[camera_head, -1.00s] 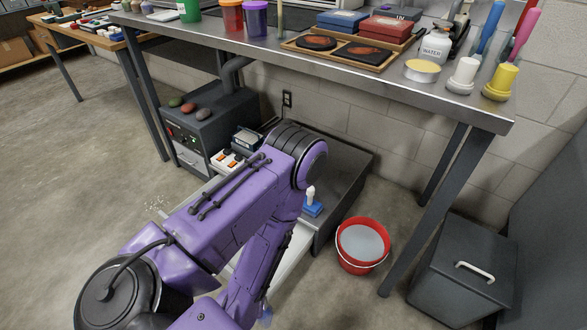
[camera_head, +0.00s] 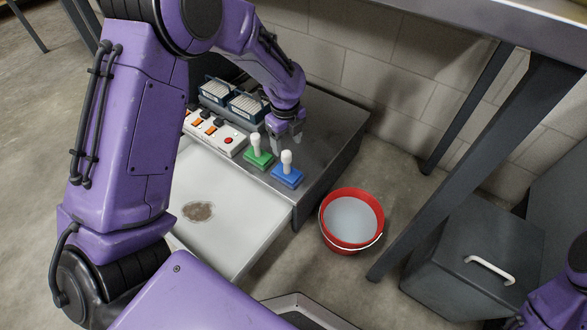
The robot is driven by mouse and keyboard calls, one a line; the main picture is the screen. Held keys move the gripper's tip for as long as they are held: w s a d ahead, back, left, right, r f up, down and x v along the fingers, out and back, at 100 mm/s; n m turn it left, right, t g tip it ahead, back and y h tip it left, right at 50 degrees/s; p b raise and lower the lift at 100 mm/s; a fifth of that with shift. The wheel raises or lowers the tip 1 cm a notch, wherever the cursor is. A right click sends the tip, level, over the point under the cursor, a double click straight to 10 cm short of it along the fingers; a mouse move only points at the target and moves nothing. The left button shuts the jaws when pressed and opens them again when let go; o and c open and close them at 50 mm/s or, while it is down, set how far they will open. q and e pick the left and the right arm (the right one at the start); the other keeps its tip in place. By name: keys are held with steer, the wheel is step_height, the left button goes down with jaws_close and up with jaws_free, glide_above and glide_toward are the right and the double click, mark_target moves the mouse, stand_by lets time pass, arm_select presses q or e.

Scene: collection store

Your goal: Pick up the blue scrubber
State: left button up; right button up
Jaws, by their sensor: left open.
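The blue scrubber (camera_head: 289,179) has a blue base and an upright white knob. It rests near the front right corner of a low grey bench. A green scrubber (camera_head: 260,161) with a white knob stands just left of it. My left gripper (camera_head: 287,142) is open and empty, pointing down just behind and above the two scrubbers. It looks apart from the blue scrubber's knob. My right gripper is not in view; only a purple part of mine shows at the lower right corner.
A white control panel (camera_head: 228,139) and filter-like boxes (camera_head: 247,107) stand left of the scrubbers. A white tray (camera_head: 182,233) with a brown stain lies in front. A red bucket (camera_head: 327,223) stands right of the bench, near a table leg (camera_head: 447,170) and a dark bin (camera_head: 461,260).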

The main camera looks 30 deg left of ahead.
mark_target(287, 160)
arm_select(q)
steer(key=shift+w+f+m+b, duration=0.3)
steer(key=shift+w+f+b, duration=0.15)
steer(key=shift+w+f, duration=0.4)
steer(key=f+b, duration=0.1)
steer(key=f, duration=0.2)
steer(key=f+b, duration=0.2)
steer(key=a+f+b, duration=0.1)
steer(key=f+b, duration=0.1)
steer(key=f, duration=0.1)
steer(key=shift+s+f, duration=0.2)
steer(key=shift+f, duration=0.15)
steer(key=shift+r, duration=0.1)
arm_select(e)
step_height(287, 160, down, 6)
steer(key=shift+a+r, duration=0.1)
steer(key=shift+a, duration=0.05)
arm_select(q)
jaws_close()
